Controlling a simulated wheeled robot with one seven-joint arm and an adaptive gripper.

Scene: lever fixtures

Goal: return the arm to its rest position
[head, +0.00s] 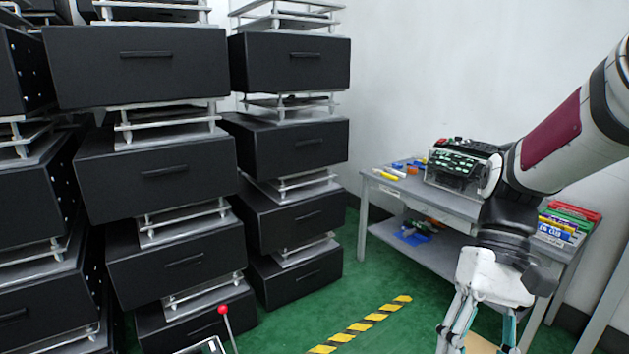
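My arm (560,140) comes in from the right edge and bends down at a dark joint in front of the grey table. My gripper (482,335) hangs from it at the lower right, pointing down. Its upper body is white, with two finger linkages spread apart below. The fingertips are cut off by the bottom edge, so whether it is open or shut does not show. No held object is visible. A lever with a red ball knob (223,310) stands at the bottom, left of the gripper and well apart from it. Its base is mostly out of view.
Stacks of black drawer units (180,175) fill the left. A grey table (400,184) behind my arm carries a boxy device (455,165), small coloured items and books (565,221). Green floor with a yellow-black stripe (360,326) lies open between the drawers and gripper.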

